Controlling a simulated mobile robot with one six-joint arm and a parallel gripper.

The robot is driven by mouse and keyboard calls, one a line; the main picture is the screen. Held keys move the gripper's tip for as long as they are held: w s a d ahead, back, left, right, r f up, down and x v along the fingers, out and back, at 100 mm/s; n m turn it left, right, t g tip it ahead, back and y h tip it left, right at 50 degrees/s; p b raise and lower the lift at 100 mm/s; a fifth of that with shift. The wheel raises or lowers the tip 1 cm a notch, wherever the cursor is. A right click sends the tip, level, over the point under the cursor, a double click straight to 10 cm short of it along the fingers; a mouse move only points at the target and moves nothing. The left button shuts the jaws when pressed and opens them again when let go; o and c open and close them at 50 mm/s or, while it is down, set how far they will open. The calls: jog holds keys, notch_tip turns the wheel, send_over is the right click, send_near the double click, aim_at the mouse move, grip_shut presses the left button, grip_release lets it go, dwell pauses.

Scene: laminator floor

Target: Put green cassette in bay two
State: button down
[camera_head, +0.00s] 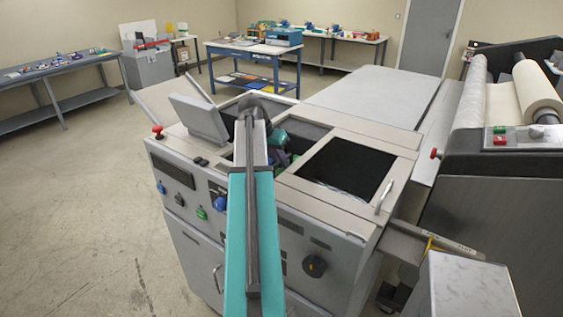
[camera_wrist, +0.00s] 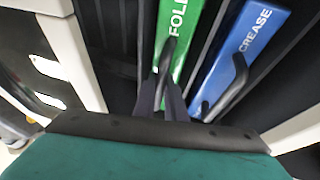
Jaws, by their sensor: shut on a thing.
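The arm hides much of that opening. I cannot read any bay number.
A wide dark opening (camera_head: 345,165) lies right of my arm, with a metal handle (camera_head: 384,197) beside it. A tilted screen (camera_head: 198,118) stands on the left. A roller machine (camera_head: 490,180) is at the right. Open floor (camera_head: 85,190) lies to the left.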

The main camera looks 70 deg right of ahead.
jog(key=shift+f, duration=0.35)
dwell(0.4)
jog(key=c, duration=1.7)
grip_release()
jog(key=shift+a, duration=0.1)
jog(key=shift+c, duration=0.2)
jog(key=shift+w+r+b, duration=0.2)
jog(key=shift+r+b, duration=0.2)
jog(key=shift+r, duration=0.05)
jog(key=b+v, duration=0.3)
jog(key=v, duration=1)
jog(key=shift+s, duration=0.15)
jog(key=shift+a, duration=0.1)
